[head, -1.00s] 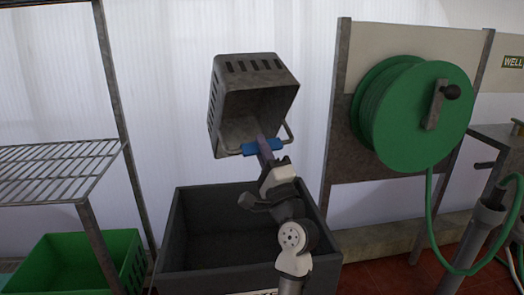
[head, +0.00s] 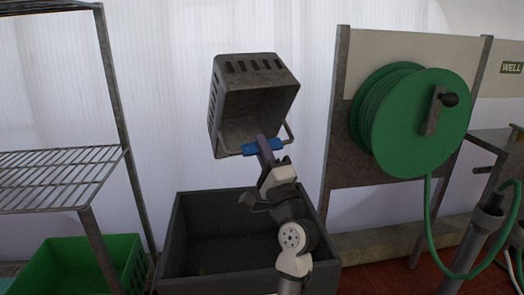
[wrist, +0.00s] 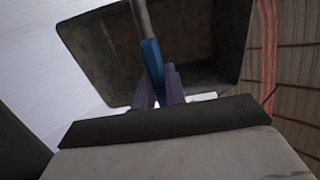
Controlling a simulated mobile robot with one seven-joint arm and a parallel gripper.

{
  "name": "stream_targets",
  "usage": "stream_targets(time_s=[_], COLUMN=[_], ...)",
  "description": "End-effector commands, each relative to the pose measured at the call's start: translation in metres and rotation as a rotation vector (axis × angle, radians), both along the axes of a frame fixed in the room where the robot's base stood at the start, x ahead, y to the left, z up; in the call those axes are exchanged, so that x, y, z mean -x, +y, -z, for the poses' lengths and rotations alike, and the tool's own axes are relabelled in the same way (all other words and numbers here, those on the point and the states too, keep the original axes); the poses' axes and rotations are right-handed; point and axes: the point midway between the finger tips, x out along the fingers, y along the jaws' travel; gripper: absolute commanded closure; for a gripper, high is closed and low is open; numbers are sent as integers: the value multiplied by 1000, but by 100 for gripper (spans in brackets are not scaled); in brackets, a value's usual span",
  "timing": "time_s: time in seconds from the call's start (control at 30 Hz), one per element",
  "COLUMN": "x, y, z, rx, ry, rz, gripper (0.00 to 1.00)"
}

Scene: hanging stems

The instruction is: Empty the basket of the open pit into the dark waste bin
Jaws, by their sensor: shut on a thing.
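The grey slotted basket (head: 255,100) is held up above the dark waste bin (head: 185,235), tipped on its side with its open mouth facing me. I see only bare inner walls in its mouth. My gripper (head: 264,148) is shut on the blue grip (head: 250,149) of the basket's handle. In the wrist view the blue grip (wrist: 152,65) lies between my fingers, with the basket's inside (wrist: 100,50) behind it. The bin is open; its inside is dark, with a faint small speck low down, and my arm hides its right part.
A wire shelf rack (head: 60,178) stands at the left, with a green crate (head: 80,265) below it. A green hose reel (head: 415,115) on a board stands at the right, its hose hanging down. A pale wall is close behind the basket.

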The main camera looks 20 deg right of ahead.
Motion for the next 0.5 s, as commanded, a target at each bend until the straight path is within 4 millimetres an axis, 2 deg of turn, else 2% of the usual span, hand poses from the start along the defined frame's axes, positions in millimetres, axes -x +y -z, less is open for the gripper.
stream_targets(time_s=[0.03, 0.13, 0.37, 0.5], x=[0, 0, 0, 0], y=[0, 0, 1, 0], z=[10, 21, -3, 13], rx=[-1, -1, 0, -1], ry=[0, -1, -2, 0], rz=[-1, -1, -1, -1], gripper=[100, 100, 100, 100])
